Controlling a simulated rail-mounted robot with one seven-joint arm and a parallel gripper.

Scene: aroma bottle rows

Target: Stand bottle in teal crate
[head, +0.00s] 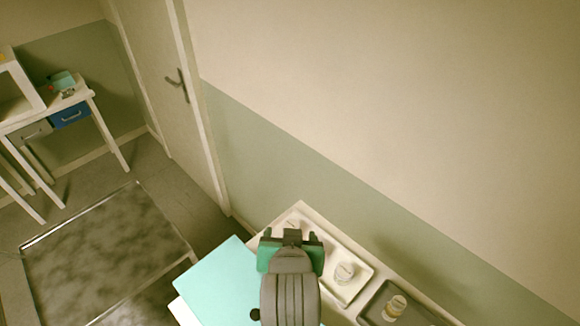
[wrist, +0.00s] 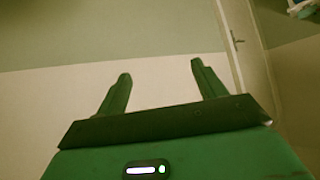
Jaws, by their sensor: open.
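My gripper (head: 291,238) is open and empty, above the left part of a pale counter in the head view. In the wrist view its two green fingers (wrist: 160,70) stand apart with only wall and door behind them. A pale, whitish bottle (head: 345,273) stands in a cream tray (head: 352,292), to the right of my gripper. An amber bottle with a pale label (head: 396,306) is in a dark grey tray (head: 373,312) further right. A small teal container (head: 62,81), possibly the teal crate, is on a far white desk at left; its inside is too small to make out.
A flat teal panel (head: 225,283) lies left of my gripper. The white desk (head: 92,93) has a blue drawer (head: 70,116). A grey mottled rug (head: 105,250) covers the floor. A door (head: 150,80) and wall stand behind.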

